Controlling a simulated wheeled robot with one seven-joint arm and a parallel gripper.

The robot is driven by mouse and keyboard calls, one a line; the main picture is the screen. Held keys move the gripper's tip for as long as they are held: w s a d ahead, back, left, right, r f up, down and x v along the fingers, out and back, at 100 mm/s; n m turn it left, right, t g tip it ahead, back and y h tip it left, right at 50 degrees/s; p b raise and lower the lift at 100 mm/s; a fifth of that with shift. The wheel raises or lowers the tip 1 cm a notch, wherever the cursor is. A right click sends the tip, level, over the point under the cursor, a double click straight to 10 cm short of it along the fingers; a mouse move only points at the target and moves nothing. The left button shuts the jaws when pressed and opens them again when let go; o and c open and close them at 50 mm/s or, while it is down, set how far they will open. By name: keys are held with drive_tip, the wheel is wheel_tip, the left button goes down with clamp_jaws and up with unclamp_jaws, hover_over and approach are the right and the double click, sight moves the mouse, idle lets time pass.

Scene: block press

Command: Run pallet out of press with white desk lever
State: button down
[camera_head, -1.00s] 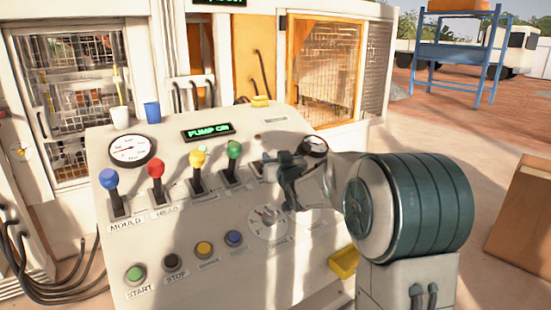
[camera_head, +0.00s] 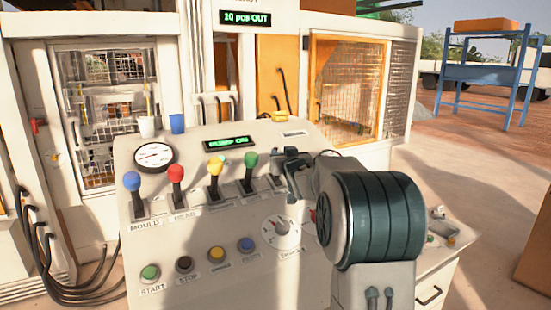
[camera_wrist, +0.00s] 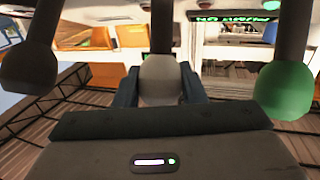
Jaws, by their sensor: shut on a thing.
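My gripper (camera_head: 290,165) is at the right end of the lever row on the white control desk (camera_head: 200,240). In the wrist view my gripper (camera_wrist: 162,88) is shut on the pale knob of the white lever (camera_wrist: 162,75), between its two dark blue fingers. In the head view my gripper hides that knob. The green lever (camera_head: 249,162) stands just left of my gripper; its knob also shows in the wrist view (camera_wrist: 287,92). A dark knob (camera_wrist: 28,70) is on the other side. The pallet cannot be made out.
Yellow (camera_head: 216,168), red (camera_head: 175,175) and blue (camera_head: 132,182) levers stand further left. The display (camera_head: 229,143) reads PUMP ON; the upper sign (camera_head: 245,18) reads 10 pcs OUT. A mesh door (camera_head: 348,85) is behind. Cables (camera_head: 50,260) hang at left.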

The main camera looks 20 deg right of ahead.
drive_tip(key=shift+r, duration=0.2)
drive_tip(key=c, duration=0.9)
unclamp_jaws()
drive_tip(key=shift+f, duration=0.1)
drive_tip(key=s+b, duration=0.1)
drive_tip(key=s, duration=0.3)
drive_tip(key=s+a+b, duration=0.1)
drive_tip(key=s, duration=0.4)
drive_tip(key=s+b, duration=0.1)
drive_tip(key=s, duration=0.3)
drive_tip(key=shift+s+a+b, duration=0.35)
drive_tip(key=shift+a+b, duration=0.05)
